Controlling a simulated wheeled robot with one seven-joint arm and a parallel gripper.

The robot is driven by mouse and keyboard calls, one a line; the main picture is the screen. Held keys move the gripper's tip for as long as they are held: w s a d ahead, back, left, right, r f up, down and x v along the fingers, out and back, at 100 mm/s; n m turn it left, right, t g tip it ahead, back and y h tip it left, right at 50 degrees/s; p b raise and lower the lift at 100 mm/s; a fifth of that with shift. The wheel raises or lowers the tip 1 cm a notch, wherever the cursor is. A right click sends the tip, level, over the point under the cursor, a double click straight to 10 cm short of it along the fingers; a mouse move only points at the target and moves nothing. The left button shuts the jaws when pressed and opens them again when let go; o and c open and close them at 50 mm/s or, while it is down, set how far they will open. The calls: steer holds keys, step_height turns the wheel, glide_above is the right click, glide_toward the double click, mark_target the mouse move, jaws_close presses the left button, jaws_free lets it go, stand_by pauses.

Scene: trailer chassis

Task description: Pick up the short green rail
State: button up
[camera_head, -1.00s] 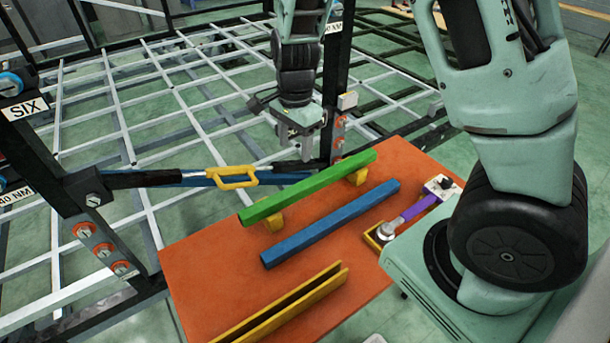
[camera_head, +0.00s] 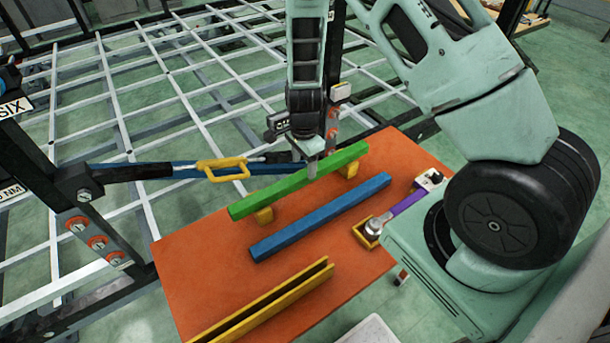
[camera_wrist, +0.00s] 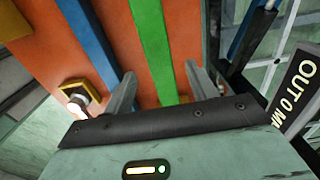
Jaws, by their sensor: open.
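The green rail (camera_head: 270,194) lies raised on two small yellow supports above the orange tabletop (camera_head: 190,262). My gripper (camera_head: 312,172) points down over the rail's middle to right part in the head view, with a finger in front of the rail. In the wrist view, the green rail (camera_wrist: 150,40) runs between the two spread fingers of my gripper (camera_wrist: 161,72). The jaws are open, one finger on each side of the rail, with gaps visible. Whether the fingertips reach below the rail's top cannot be told.
A blue rail (camera_head: 320,217) lies parallel nearby, and a yellow channel (camera_head: 262,303) is at the front. A purple-handled tool (camera_head: 408,201) lies in yellow holders at the right. The dark frame with a yellow-handled bar (camera_head: 225,168) stands close behind the table.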

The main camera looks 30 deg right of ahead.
mark_target(305, 173)
steer(key=shift+d+f+p, duration=0.15)
steer(key=shift+f+p, duration=0.75)
steer(key=shift+f, duration=1.5)
jaws_close()
